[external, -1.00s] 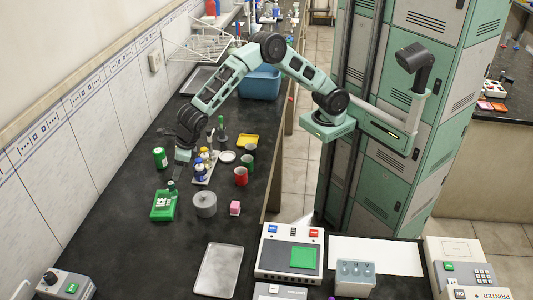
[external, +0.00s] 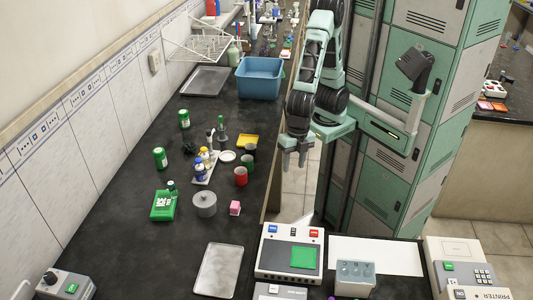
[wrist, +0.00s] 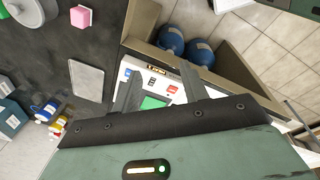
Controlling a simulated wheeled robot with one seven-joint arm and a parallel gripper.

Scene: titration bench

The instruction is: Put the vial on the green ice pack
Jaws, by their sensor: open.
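The green ice pack (external: 162,207) lies on the left part of the dark bench, with white marking on its top. A small dark vial with a green cap (external: 171,185) is upright at the pack's back right edge. It appears to stand on the pack, but its base is too small to see clearly. My gripper (external: 293,166) is far to the right of both, in the air beyond the bench's right edge, fingers pointing down. It is open and empty; its fingers also show apart in the wrist view (wrist: 160,88).
A grey cylinder (external: 204,205), pink cube (external: 235,208), red cup (external: 241,176) and white rack of bottles (external: 203,172) stand right of the pack. Green cans (external: 160,158) stand behind it. A metal tray (external: 219,270) and a balance (external: 290,253) are in front.

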